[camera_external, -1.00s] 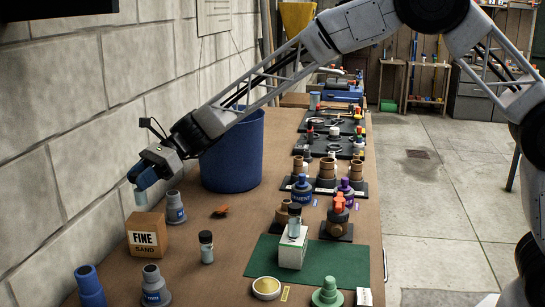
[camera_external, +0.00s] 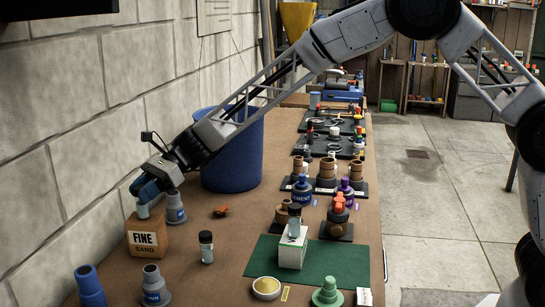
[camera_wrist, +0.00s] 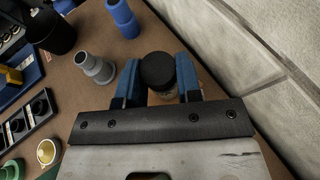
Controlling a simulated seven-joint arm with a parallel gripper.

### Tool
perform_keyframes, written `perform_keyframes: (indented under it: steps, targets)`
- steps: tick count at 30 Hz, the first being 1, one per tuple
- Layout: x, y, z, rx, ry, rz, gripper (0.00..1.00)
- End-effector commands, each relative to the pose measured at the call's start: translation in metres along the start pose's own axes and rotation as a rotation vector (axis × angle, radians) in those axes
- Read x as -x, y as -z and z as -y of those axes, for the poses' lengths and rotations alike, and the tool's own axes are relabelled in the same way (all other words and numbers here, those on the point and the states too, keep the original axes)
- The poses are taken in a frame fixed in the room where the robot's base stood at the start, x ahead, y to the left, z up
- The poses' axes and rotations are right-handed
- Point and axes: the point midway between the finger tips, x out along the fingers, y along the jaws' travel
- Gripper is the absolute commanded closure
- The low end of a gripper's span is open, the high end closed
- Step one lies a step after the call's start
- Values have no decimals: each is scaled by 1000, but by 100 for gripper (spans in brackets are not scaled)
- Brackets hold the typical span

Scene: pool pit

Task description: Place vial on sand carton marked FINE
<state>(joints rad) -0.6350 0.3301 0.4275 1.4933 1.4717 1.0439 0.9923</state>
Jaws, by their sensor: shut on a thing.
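My gripper (camera_external: 146,192) is shut on a vial (camera_external: 143,210) directly above the sand carton marked FINE (camera_external: 147,240). The vial is upright and its lower end is at the carton's top face; whether it touches cannot be told. In the wrist view the vial's black cap (camera_wrist: 158,70) sits between the blue fingers (camera_wrist: 160,85). The carton is brown with a white FINE label, mostly hidden below the vial in the wrist view. Another black-capped vial (camera_external: 206,250) stands on the table, and another (camera_external: 294,222) is on a white-green box (camera_external: 291,249).
A grey fitting (camera_external: 175,208) stands close behind the carton, beside my gripper. A blue bin (camera_external: 228,165) stands further back. The block wall (camera_external: 60,130) is close on the left. A blue pipe (camera_external: 89,287) and grey fitting (camera_external: 153,287) stand in front.

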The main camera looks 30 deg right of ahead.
Motion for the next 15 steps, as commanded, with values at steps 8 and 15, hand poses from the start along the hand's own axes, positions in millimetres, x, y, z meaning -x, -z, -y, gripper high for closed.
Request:
perform_keyframes:
  steps: [8, 15]
  targets:
    - [-1, 2, 0, 0, 0, 0, 48]
    - [-1, 2, 0, 0, 0, 0, 42]
